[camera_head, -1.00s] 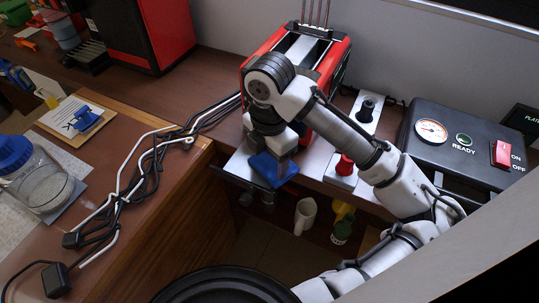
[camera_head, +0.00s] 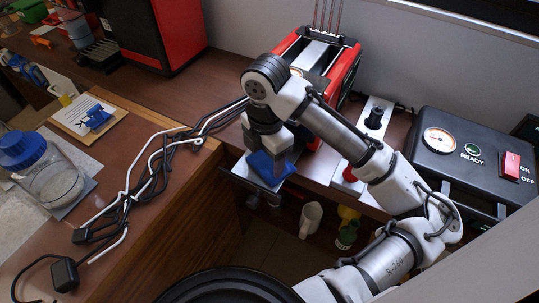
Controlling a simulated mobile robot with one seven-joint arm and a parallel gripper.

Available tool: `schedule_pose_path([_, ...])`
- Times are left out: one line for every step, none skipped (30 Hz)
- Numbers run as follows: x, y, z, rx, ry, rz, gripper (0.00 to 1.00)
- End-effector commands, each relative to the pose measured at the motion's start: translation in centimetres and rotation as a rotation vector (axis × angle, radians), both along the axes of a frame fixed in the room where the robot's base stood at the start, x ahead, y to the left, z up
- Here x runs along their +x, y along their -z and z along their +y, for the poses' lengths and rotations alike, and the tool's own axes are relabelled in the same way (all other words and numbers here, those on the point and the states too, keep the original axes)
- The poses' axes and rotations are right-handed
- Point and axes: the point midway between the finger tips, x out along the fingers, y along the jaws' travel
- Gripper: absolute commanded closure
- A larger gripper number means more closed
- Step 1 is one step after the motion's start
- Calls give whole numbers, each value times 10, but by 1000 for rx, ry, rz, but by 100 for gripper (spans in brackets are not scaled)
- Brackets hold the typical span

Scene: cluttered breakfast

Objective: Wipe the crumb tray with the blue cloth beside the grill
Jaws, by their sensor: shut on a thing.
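My gripper (camera_head: 270,150) points down and is shut on the blue cloth (camera_head: 265,170). The cloth lies flat under the fingers, over the pale crumb tray (camera_head: 242,172), which sticks out at the front of the red toaster (camera_head: 347,68). The cloth seems to rest on the tray, but the contact is hidden. Cloth and gripper cover most of the tray, and its left corner shows. The black appliance with a gauge and a READY light (camera_head: 470,140), perhaps the grill, stands at the right.
Black and white cables (camera_head: 150,170) lie across the left counter. A lidded jar (camera_head: 55,180) and a clipboard (camera_head: 88,118) are farther left. A black-knobbed control (camera_head: 374,120) stands between toaster and black appliance.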

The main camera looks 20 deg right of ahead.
Motion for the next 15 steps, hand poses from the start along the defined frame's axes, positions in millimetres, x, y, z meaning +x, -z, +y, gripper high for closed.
schedule_pose_path([3, 0, 3, 2, -2, 1, 63])
schedule_pose_path([4, 0, 4, 2, -2, 1, 63])
schedule_pose_path([6, 1, 5, 2, -2, 1, 63])
schedule_pose_path([7, 1, 6, 2, -1, 1, 63])
schedule_pose_path([8, 1, 7, 2, -1, 1, 63])
schedule_pose_path([10, 1, 8, 2, -1, 1, 63])
schedule_pose_path([10, 2, 8, 2, -1, 1, 63])
schedule_pose_path([11, 2, 9, 2, -1, 1, 63])
schedule_pose_path([11, 2, 9, 1, -1, 0, 63])
schedule_pose_path([11, 2, 9, 1, -1, 0, 63])
schedule_pose_path([11, 2, 9, 1, -1, 0, 63])
schedule_pose_path([11, 2, 9, 2, -1, 1, 63])
schedule_pose_path([11, 2, 9, 2, -1, 1, 63])
schedule_pose_path([11, 2, 9, 2, -1, 1, 63])
schedule_pose_path([11, 2, 9, 2, -1, 1, 63])
